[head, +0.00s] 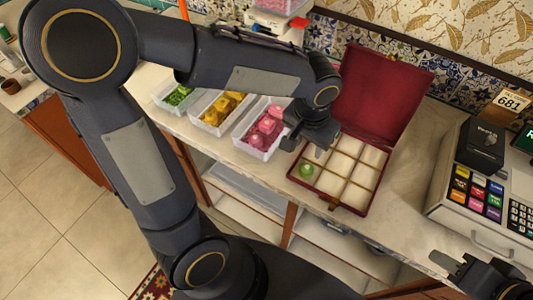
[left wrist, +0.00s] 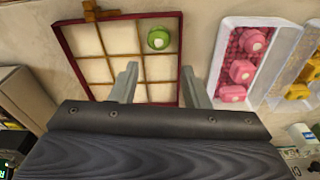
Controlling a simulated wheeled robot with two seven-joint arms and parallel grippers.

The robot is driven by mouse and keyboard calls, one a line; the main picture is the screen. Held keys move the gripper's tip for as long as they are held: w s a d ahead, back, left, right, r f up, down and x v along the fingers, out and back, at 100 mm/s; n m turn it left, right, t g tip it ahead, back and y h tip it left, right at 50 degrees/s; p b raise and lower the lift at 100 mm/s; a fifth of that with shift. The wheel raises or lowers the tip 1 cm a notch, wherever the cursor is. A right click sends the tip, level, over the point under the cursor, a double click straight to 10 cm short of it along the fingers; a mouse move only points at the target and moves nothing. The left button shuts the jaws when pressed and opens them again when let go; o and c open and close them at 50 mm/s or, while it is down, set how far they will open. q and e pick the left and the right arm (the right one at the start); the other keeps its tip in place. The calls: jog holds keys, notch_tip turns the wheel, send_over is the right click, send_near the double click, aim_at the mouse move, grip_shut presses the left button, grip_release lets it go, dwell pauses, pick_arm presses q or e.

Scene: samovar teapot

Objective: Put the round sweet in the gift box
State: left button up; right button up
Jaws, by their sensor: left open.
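The open red gift box (head: 331,204) stands on the counter with its lid raised at the back and a grid of cream compartments inside. The round green sweet (head: 306,170) sits in the front-left corner compartment; in the left wrist view the sweet (left wrist: 159,40) is in the top-right corner compartment of the box (left wrist: 70,62). My left gripper (head: 308,150) is open and empty above the box's left part, apart from the sweet; its two fingers (left wrist: 160,82) are spread in the left wrist view. My right gripper (head: 478,268) is at the bottom right, partly cut off, away from the box.
Left of the box stand white trays of pink sweets (head: 258,136), yellow sweets (head: 221,108) and green sweets (head: 179,95). A cash register (head: 488,190) stands to the right. The raised lid (head: 378,100) rises behind the compartments. Bare counter lies between box and register.

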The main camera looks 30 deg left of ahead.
pick_arm(q)
jog(key=s+a+r+n+t+h, duration=0.1)
jog(key=s+a+r+n+t, duration=0.1)
jog(key=s+a, duration=0.2)
jog(key=s+a+r+n+t+h, duration=0.1)
jog(key=s+a, duration=0.3)
jog(key=s, duration=0.6)
jog(key=shift+s+a+r+n+t+h, duration=0.2)
jog(key=shift+a+r+n+t+h, duration=0.15)
jog(key=shift+r+t+h, duration=0.35)
